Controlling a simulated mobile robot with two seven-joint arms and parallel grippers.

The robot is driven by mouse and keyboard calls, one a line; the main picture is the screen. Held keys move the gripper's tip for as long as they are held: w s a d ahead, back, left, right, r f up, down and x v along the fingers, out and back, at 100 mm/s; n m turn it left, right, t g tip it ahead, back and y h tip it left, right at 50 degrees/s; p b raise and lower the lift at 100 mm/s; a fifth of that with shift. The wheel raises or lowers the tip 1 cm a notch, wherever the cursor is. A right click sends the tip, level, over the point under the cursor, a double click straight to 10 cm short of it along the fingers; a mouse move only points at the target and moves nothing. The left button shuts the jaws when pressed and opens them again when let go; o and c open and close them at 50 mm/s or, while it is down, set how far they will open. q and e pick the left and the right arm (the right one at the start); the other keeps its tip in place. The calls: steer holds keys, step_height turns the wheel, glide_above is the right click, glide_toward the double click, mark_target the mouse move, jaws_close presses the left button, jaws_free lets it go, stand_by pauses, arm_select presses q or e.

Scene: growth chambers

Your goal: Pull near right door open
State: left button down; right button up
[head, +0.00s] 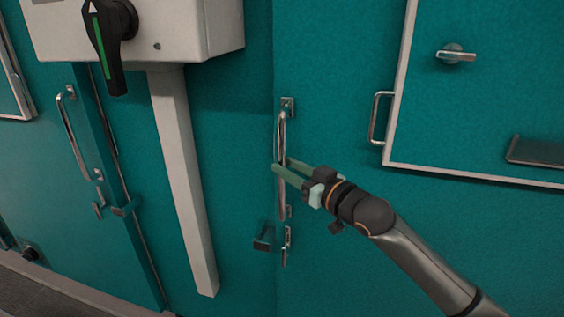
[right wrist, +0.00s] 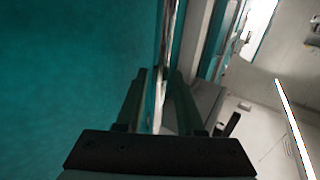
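The near right door (head: 340,75) is a large teal panel filling the right of the head view. Its edge seam runs down just left of a long upright metal bar handle (head: 281,135). My right gripper (head: 281,166) reaches in from the right at the handle's middle. Its two green fingers lie on either side of the bar. In the right wrist view, the bar (right wrist: 167,45) passes between the spread fingers (right wrist: 158,85), with a gap showing beside it. I cannot tell whether either finger touches the bar. The door looks closed. My left gripper is out of view.
A latch (head: 286,240) and dark block (head: 263,238) sit below the handle. A grey control box (head: 180,30) with a black rotary switch (head: 108,40) stands on a post (head: 185,180) to the left. Another teal door with a handle (head: 76,135) is further left.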

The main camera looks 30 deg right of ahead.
steer(key=shift+w+a, duration=0.1)
steer(key=shift+w, duration=1.05)
jaws_close()
stand_by(0.7)
